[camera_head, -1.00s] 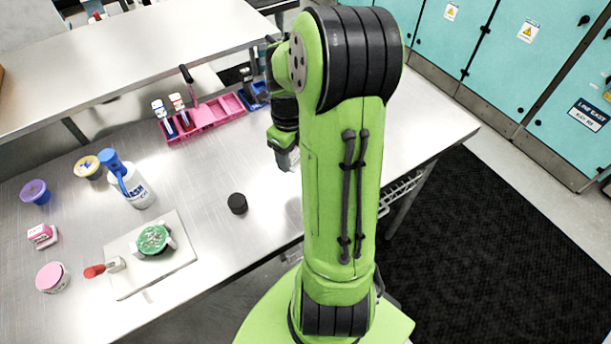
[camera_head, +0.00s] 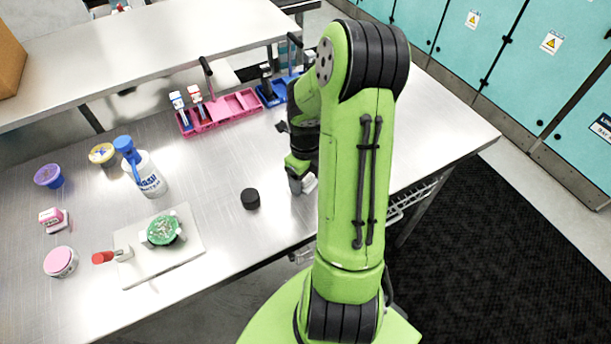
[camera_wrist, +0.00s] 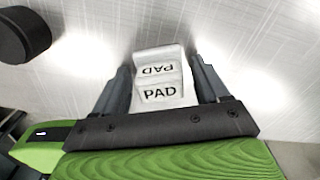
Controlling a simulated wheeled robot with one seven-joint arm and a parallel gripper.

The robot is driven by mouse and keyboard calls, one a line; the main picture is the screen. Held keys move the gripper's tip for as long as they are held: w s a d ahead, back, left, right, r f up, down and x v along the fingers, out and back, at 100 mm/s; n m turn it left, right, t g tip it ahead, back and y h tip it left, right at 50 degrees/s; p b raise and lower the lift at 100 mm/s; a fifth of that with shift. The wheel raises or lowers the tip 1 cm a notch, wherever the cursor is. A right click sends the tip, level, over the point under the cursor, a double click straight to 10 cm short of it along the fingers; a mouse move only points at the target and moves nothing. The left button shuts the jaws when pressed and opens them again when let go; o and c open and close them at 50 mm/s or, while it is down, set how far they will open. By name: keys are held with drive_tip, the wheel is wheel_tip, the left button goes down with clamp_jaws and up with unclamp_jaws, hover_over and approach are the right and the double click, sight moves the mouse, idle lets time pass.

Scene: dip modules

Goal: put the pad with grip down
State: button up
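The pad is a white block with a raised grip and "PAD" printed on it (camera_wrist: 160,93). It sits between the two dark fingers of my gripper (camera_wrist: 163,82), which close against its sides. In the head view the pad (camera_head: 309,184) shows as a small white piece at the tip of my gripper (camera_head: 299,182). It is low over the bare right part of the steel table (camera_head: 225,230). I cannot tell whether its underside touches the table. My arm hides part of the gripper and the table behind it.
A black round cap (camera_head: 250,198) lies left of my gripper and also shows in the wrist view (camera_wrist: 22,35). A pink rack (camera_head: 222,113) and a blue tray (camera_head: 270,97) stand behind. A white board (camera_head: 140,275) with a green round piece (camera_head: 163,230) lies at left.

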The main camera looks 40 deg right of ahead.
drive_tip(key=shift+o, duration=0.3)
wheel_tip(320, 180, up, 12)
drive_tip(key=p, duration=0.3)
drive_tip(key=s+a+r+n+t+h, duration=0.2)
drive_tip(key=a+r+n, duration=0.75)
drive_tip(key=n, duration=0.45)
drive_tip(key=s+a+r+n+t+y, duration=0.2)
drive_tip(key=s+a+n, duration=0.7)
drive_tip(key=n, duration=1.1)
drive_tip(key=shift+a+r+n+t, duration=0.4)
drive_tip(key=shift+a+r+t, duration=0.05)
drive_tip(key=shift+a+t, duration=0.35)
drive_tip(key=shift+s+d, duration=0.1)
